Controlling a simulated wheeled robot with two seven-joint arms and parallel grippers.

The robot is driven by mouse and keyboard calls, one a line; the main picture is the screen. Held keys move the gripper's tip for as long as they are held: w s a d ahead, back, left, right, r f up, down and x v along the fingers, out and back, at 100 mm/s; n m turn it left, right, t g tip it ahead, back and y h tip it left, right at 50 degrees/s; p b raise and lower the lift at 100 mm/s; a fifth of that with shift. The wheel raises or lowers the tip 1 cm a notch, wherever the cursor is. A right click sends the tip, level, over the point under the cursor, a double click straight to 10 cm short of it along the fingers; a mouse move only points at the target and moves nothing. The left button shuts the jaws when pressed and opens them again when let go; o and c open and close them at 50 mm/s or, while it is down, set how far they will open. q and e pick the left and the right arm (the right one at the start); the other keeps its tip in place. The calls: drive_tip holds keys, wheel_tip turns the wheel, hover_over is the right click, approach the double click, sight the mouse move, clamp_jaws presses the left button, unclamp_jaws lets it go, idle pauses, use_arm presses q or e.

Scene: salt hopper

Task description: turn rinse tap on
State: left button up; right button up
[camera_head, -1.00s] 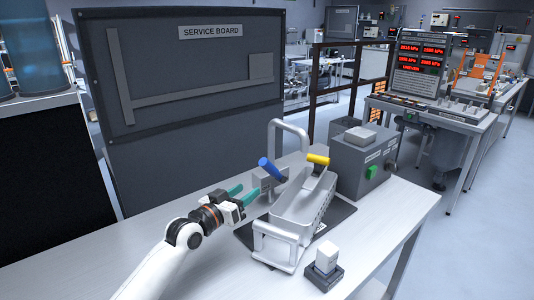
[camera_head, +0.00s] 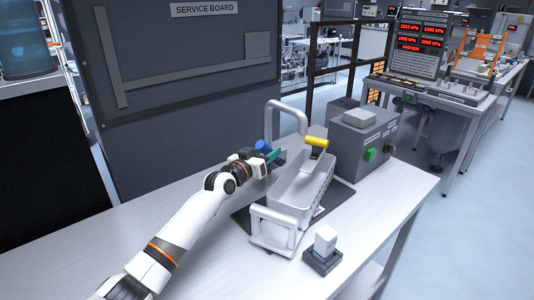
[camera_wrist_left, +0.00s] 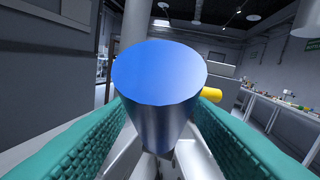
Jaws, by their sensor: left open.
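The blue tap handle (camera_head: 263,146) is at the back left of the grey sink-like basin (camera_head: 285,205), partly hidden by my gripper. In the left wrist view the blue handle (camera_wrist_left: 160,75) fills the middle, its round end facing the camera. My left gripper (camera_head: 271,156) is at the blue handle, open, with one teal finger on each side of it. I cannot tell whether either finger touches it. A yellow handle (camera_head: 315,142) sits to the right; its end also shows in the wrist view (camera_wrist_left: 216,95). A curved grey pipe (camera_head: 287,104) rises behind them. My right gripper is not in view.
A white block on a dark base (camera_head: 323,250) is at the front right. The service board (camera_head: 190,75) stands behind. The table's front left is bare.

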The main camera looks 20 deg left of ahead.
use_arm(q)
drive_tip(key=shift+w, duration=0.3)
clamp_jaws()
drive_tip(key=shift+d+r+p, duration=0.1)
drive_tip(key=shift+r+p, duration=0.15)
drive_tip(key=shift+p, duration=0.3)
drive_tip(key=g+p, duration=0.1)
drive_tip(key=p, duration=0.1)
drive_tip(key=w+r+g+y+p, duration=0.1)
drive_tip(key=p, duration=0.2)
drive_tip(key=d+g+p, duration=0.1)
drive_tip(key=p, duration=0.1)
drive_tip(key=shift+w+r+m+g+y+p, duration=0.3)
drive_tip(key=shift+m+p, duration=0.1)
drive_tip(key=shift+w+d+g+y+p, duration=0.3)
drive_tip(key=shift+g+p, duration=0.2)
drive_tip(key=shift+p, duration=0.15)
drive_tip(key=shift+w+d+f+m+g+y+p, duration=0.2)
drive_tip(key=shift+w+m+g+y+p, duration=0.15)
drive_tip(key=shift+g+p, duration=0.35)
drive_tip(key=shift+w, duration=0.1)
